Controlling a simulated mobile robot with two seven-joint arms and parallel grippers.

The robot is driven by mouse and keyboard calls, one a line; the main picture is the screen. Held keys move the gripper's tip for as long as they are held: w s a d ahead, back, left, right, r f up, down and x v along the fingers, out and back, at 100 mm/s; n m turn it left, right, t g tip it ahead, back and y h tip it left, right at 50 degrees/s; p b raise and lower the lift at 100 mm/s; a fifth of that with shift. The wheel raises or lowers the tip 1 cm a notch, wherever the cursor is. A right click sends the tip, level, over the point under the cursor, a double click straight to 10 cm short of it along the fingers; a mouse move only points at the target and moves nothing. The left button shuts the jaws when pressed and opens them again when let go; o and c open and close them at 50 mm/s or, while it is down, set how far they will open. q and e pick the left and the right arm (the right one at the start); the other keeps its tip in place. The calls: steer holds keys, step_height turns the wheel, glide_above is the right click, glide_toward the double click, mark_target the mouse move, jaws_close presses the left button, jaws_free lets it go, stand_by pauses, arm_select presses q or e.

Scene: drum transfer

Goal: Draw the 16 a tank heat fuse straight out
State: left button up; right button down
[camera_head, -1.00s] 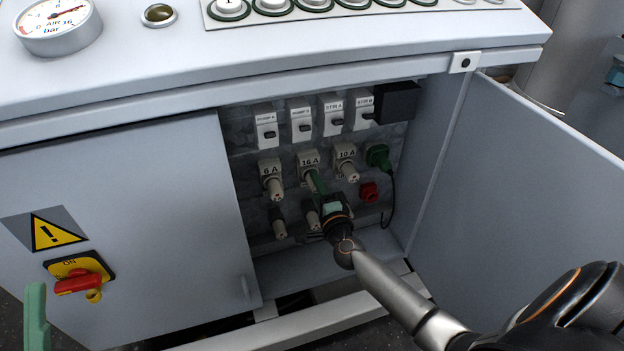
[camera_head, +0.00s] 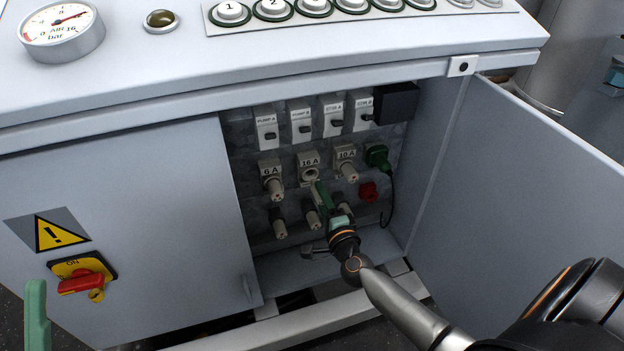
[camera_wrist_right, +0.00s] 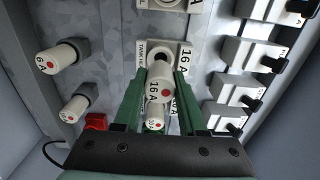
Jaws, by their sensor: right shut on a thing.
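The 16 A tank heat fuse (camera_wrist_right: 160,92), a pale cap with a red dot, is between the green fingers of my right gripper (camera_wrist_right: 158,82) in the right wrist view. The gripper is shut on it. In the head view my right gripper (camera_head: 319,190) is just in front of and below the 16 A holder (camera_head: 309,174), whose round opening shows empty. The holder, with its tank heat label partly hidden, also shows behind the fuse in the wrist view (camera_wrist_right: 178,50). One green finger of my left gripper (camera_head: 36,315) shows at the lower left.
A 6 A fuse (camera_head: 274,187) and a 10 A fuse (camera_head: 348,172) flank the holder. Several fuses sit below, partly hidden. A green plug (camera_head: 377,156) with a black cable and a red cap (camera_head: 368,191) are at right. The open cabinet door (camera_head: 530,200) bounds the right side.

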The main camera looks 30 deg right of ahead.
steer(key=shift+s+a, duration=0.2)
steer(key=shift+s, duration=0.5)
steer(key=shift+w, duration=0.2)
steer(key=shift+w+d, duration=0.15)
steer(key=shift+w, duration=0.05)
steer(key=p+v, duration=0.1)
steer(key=v, duration=0.4)
stand_by(0.6)
steer(key=shift+s, duration=0.1)
